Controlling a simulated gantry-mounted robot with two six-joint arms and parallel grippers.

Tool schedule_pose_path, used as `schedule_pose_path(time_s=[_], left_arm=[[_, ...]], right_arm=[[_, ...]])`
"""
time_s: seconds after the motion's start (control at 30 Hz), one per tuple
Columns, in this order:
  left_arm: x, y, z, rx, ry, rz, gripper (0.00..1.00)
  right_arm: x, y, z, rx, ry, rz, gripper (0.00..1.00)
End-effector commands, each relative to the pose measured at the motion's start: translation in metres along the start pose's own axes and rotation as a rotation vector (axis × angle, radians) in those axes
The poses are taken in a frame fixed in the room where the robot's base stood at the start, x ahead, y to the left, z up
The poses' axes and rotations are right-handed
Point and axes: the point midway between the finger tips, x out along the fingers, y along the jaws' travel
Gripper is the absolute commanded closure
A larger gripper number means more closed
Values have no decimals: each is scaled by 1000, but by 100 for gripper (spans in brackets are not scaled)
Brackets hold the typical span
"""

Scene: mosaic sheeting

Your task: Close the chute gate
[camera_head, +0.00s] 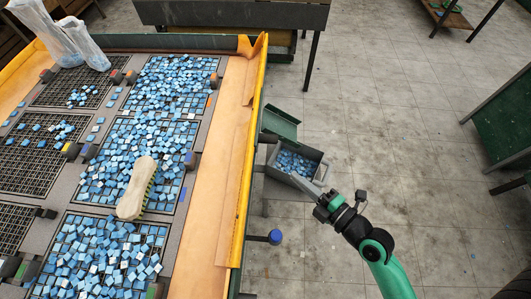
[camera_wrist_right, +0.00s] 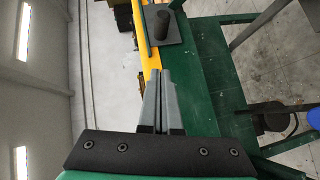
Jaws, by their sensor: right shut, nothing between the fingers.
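A green plate-like piece (camera_head: 281,123), which looks like the chute, juts from the yellow table edge above a grey bin (camera_head: 322,172). I cannot tell for sure which part is the gate, or its position. My right gripper (camera_head: 296,180) is shut and empty beside the front of the bin, its grey fingers pointing left toward the table edge. In the right wrist view the shut fingers (camera_wrist_right: 165,74) point toward a yellow edge and a green panel (camera_wrist_right: 205,70). A dark cylinder on a square plate (camera_wrist_right: 158,25) shows beyond the fingertips. My left gripper is out of view.
Blue tiles (camera_head: 170,90) cover black grids on the table (camera_head: 207,225), with a pale brush (camera_head: 136,188) on them. Blue tiles also lie in the bin. A blue knob (camera_head: 275,237) sticks out from the table side. The tiled floor (camera_head: 390,110) to the right is mostly clear.

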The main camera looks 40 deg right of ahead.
Motion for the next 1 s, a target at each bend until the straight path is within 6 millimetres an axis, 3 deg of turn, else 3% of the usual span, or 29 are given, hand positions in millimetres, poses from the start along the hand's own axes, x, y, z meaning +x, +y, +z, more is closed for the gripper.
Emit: schedule_pose_path(time_s=[0.27, 0.67, 0.8, 1.0], left_arm=[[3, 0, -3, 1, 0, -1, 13], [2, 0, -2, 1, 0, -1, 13], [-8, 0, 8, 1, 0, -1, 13], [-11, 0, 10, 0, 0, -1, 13]], right_arm=[[18, 3, 0, -3, 2, 3, 100], [103, 3, -1, -3, 3, 7, 100], [120, 0, 19, 0, -4, 6, 100], [129, 2, 28, -2, -1, 5, 100]])
